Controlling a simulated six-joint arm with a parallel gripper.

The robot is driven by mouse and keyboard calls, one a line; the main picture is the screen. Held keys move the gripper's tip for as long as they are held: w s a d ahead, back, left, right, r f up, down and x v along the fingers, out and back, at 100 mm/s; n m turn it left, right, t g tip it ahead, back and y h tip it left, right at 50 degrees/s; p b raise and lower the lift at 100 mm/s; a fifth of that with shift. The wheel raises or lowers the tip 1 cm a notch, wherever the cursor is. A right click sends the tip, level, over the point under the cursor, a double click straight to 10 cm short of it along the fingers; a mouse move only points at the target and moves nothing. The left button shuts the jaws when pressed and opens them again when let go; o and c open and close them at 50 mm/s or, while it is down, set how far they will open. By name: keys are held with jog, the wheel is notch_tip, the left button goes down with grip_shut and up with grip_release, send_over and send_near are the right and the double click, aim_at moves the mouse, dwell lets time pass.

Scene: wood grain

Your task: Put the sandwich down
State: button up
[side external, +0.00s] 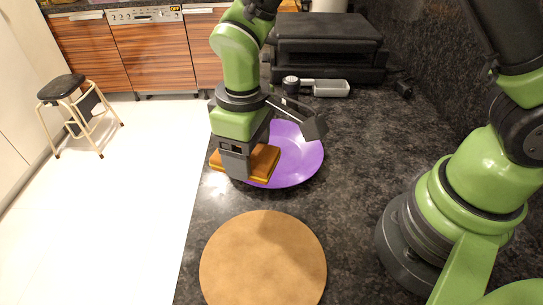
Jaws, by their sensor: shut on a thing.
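The sandwich (265,163) is a flat brown slab, with its edges showing on both sides of my gripper (236,174). My gripper points down and is shut on it. The sandwich is over the left part of a purple plate (305,155). Its left end reaches past the plate's rim. I cannot tell whether the sandwich touches the plate or is held a little above it. The gripper hides the sandwich's middle and part of the plate.
A round brown board (263,262) lies on the dark counter (365,155) in front of the plate. A black appliance (327,48) and a small grey-handled item (325,88) stand behind. The counter's left edge drops to the floor. Counter right of the plate is clear.

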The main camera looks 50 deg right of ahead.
aim_at(300, 160)
jog(key=w+d+m, duration=0.5)
jog(key=w+d, duration=0.1)
jog(key=d, duration=0.6)
notch_tip(300, 160, down, 6)
jog(key=shift+s+d+r, duration=0.1)
jog(key=shift+f, duration=2.25)
jog(key=shift+f, duration=0.15)
jog(key=o, duration=0.9)
jog(key=shift+o, duration=0.2)
